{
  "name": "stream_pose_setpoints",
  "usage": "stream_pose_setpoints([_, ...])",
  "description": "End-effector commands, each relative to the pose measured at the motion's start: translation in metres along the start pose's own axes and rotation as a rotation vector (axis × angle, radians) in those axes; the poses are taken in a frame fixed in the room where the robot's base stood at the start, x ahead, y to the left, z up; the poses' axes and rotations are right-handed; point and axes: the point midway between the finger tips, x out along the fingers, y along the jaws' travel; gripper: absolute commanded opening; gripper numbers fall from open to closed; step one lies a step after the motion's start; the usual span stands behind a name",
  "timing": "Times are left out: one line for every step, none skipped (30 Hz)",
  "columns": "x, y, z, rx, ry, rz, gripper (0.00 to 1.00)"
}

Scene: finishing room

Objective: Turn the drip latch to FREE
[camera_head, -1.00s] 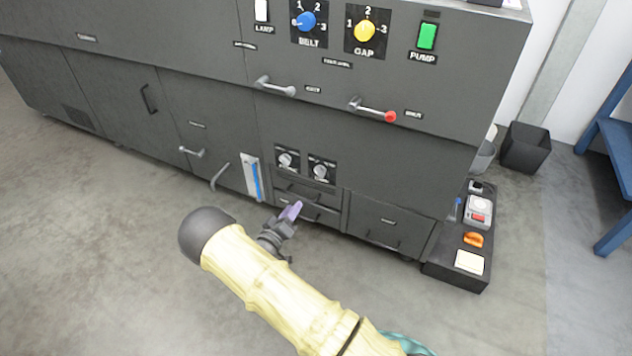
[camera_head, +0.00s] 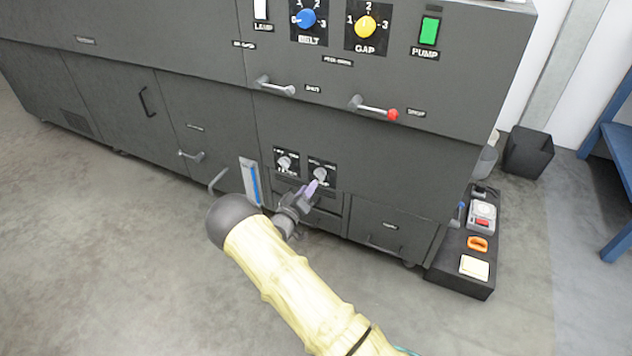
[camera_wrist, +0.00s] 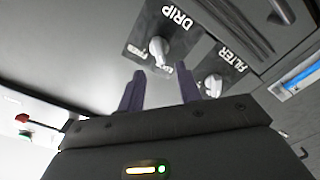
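The drip latch (camera_wrist: 158,48) is a pale grey turn knob on a dark plate marked DRIP in the wrist view. Small words stand at its edge; its exact setting is hard to read. In the head view it is the right-hand knob (camera_head: 320,173) of two low on the dark machine. My gripper (camera_head: 311,190) is just below and in front of it. In the wrist view my gripper's two purple fingers (camera_wrist: 160,84) are spread apart with nothing between them. Their tips point toward the latch, apparently short of it.
The similar filter knob (camera_wrist: 213,84) sits beside the drip latch, close to one finger. Drawers with bar handles lie below the knobs. A blue-striped gauge (camera_head: 251,182) is left of them. A black box with switches (camera_head: 466,250) stands on the floor at right.

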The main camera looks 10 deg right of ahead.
Motion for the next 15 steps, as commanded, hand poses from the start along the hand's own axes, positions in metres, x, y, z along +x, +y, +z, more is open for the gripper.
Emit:
stream_pose_setpoints([0.01,-0.002,0.003,0.002,-0.001,0.002,0.35])
stream_pose_setpoints([0.015,-0.002,0.003,0.002,0.0,0.002,0.35])
stream_pose_setpoints([0.022,-0.002,0.003,0.002,0.001,0.002,0.35])
stream_pose_setpoints([0.028,-0.002,0.003,0.001,0.0,0.002,0.35])
stream_pose_setpoints([0.033,-0.002,0.003,0.002,0.0,0.002,0.35])
stream_pose_setpoints([0.04,-0.002,0.003,0.002,0.0,0.002,0.35])
stream_pose_setpoints([0.044,-0.002,0.003,0.002,0.0,0.001,0.35])
stream_pose_setpoints([0.049,-0.002,0.003,0.002,0.0,0.001,0.35])
stream_pose_setpoints([0.054,-0.002,0.003,0.002,0.0,0.002,0.35])
stream_pose_setpoints([0.058,-0.002,0.003,0.001,0.0,0.001,0.35])
stream_pose_setpoints([0.061,-0.002,0.002,0.001,0.0,0.0,0.35])
stream_pose_setpoints([0.065,-0.001,0.001,0.001,0.001,0.0,0.35])
stream_pose_setpoints([0.067,-0.001,0.001,0.001,0.001,0.0,0.35])
stream_pose_setpoints([0.068,-0.001,0.001,0.0,0.001,0.0,0.35])
stream_pose_setpoints([0.069,0.0,0.001,0.0,0.001,0.0,0.35])
